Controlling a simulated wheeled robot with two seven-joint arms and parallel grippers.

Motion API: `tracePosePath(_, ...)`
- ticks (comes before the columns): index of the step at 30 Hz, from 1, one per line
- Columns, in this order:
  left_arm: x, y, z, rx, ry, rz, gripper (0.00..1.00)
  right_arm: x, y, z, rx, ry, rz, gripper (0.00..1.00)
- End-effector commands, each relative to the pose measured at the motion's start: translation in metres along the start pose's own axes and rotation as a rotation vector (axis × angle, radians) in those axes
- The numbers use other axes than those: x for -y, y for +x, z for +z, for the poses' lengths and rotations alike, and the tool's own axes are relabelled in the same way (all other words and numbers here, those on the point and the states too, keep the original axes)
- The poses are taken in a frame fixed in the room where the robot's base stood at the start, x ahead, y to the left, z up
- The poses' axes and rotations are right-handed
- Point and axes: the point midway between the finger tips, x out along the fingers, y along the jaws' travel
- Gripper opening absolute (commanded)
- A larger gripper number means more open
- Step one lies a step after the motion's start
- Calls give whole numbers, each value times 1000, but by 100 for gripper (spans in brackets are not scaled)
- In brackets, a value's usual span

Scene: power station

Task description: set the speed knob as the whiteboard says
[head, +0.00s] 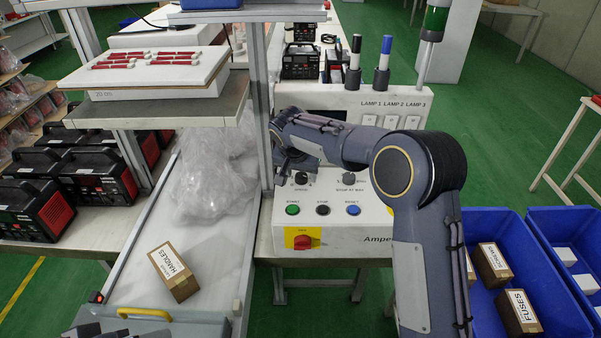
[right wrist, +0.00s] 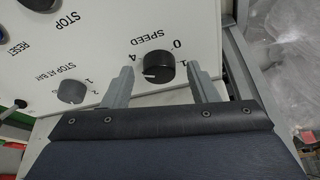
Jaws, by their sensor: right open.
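The black speed knob (right wrist: 158,66) sits on the white panel in the right wrist view, where the panel appears upside down. Its printed label SPEED and the digits 0, 1 and 4 show near it, and a small white mark is on its lower left side. My right gripper (right wrist: 160,78) is open, with one finger on each side of the knob; I cannot tell if either touches it. In the head view the speed knob (head: 301,178) shows beside my right gripper, which is partly hidden by the frame post and arm. The whiteboard is not in view.
A metal post (head: 264,110) stands close left of my right gripper. Blue bins (head: 520,225) stand at right.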

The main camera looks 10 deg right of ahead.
Motion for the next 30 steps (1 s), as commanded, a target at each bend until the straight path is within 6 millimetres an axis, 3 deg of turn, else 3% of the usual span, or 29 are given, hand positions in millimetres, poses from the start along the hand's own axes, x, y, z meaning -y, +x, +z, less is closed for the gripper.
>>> tracePosePath(5, 0, 0, 0, 0, 0, 0, 78, 0, -4, 0, -1, 0, -1, 53)
tracePosePath(18, 2, 4, 2, 0, 0, 0, 78, 0, -70, 0, -1, 0, -2, 53)
tracePosePath(30, 2, 4, 2, 0, 0, 0, 78, 0, -78, 0, 0, 0, 0, 53)
